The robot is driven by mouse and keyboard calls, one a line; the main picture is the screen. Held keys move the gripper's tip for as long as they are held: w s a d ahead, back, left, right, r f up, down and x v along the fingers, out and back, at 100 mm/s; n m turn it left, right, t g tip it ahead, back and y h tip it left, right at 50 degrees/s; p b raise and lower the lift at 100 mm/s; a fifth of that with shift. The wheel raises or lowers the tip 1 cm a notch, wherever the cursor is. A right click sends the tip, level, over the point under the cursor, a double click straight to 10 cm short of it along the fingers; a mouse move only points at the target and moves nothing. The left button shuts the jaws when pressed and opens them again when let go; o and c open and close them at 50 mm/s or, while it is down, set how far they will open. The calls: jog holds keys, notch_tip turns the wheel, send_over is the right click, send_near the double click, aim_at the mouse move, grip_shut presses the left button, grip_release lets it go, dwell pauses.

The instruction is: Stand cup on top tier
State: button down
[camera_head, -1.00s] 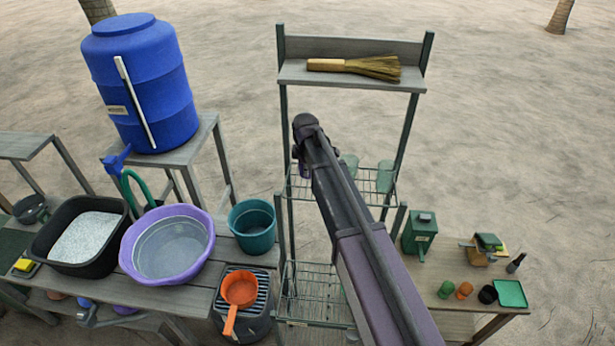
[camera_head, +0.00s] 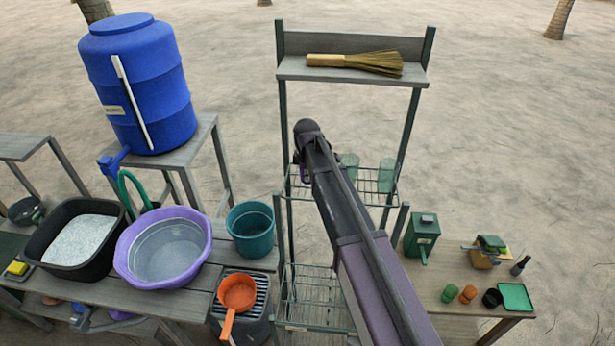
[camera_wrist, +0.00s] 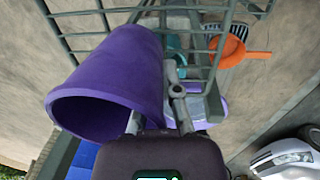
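A purple cup (camera_wrist: 115,85) fills the left of the wrist view, its mouth towards the lower left. The cup appears held. In the head view my arm hides most of the gripper; its end is just above the left part of the upper wire tier (camera_head: 325,190) of a rack. Two green translucent cups (camera_head: 387,178) are on that tier.
A broom (camera_head: 355,62) lies on the wooden shelf (camera_head: 300,72) at the rack's top. Rack posts (camera_head: 405,130) stand close on both sides.

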jog(key=shift+f, duration=0.15)
jog(key=c, duration=0.8)
grip_release()
jog(key=shift+r, duration=0.25)
notch_tip(320, 180, up, 7)
jog(key=p, duration=0.7)
jog(key=shift+s+r+p, duration=0.15)
jog(key=shift+s+p, duration=0.15)
jog(key=shift+s, duration=0.05)
jog(key=s+d+m+g, duration=0.1)
jog(key=s+d+m, duration=1.6)
jog(key=s+d, duration=0.6)
jog(key=shift+d+m, duration=0.4)
